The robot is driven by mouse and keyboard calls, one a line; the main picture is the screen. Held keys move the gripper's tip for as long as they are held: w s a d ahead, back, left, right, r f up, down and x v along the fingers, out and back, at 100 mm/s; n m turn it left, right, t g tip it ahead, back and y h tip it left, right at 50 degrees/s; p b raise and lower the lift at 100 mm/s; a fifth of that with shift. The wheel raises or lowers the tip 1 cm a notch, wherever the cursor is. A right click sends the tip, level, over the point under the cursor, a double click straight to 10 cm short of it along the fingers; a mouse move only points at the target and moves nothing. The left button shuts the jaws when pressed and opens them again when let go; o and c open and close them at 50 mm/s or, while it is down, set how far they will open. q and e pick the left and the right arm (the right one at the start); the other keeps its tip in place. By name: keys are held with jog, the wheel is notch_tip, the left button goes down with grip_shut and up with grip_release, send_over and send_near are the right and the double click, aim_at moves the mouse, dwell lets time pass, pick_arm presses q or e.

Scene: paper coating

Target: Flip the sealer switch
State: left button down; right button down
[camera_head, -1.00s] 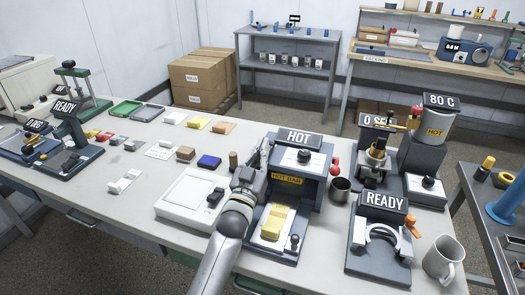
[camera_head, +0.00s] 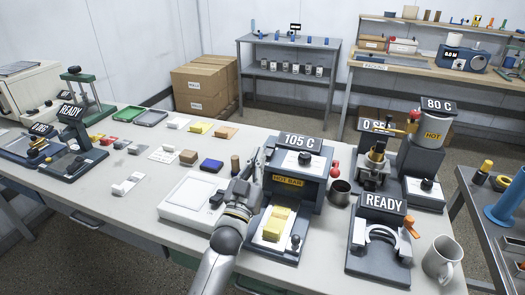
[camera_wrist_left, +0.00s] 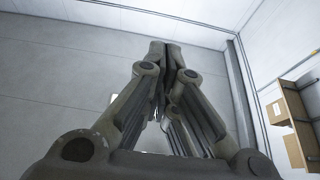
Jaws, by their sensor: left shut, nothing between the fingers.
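The sealer (camera_head: 312,185) is a dark grey machine with a yellow HOT BAR label and a top sign reading 105 C. A dark knob (camera_head: 304,158) sits on its upper front panel. A yellow packet (camera_head: 276,224) lies on its base plate, with a small black knob (camera_head: 294,243) beside it. My left gripper (camera_head: 264,152) is upright and shut at the sealer's left side, close to the housing; whether it touches cannot be told. The left wrist view shows its closed fingers (camera_wrist_left: 165,52) against the wall. I cannot clearly make out the switch. My right gripper is out of view.
A white flat device (camera_head: 190,207) lies left of my left arm. Small blocks lie at the back left.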

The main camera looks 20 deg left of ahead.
pick_arm(q)
jog(key=v, duration=0.2)
jog(key=f+b+v, duration=0.1)
jog(key=v, duration=0.2)
jog(key=shift+w, duration=0.15)
dwell(0.3)
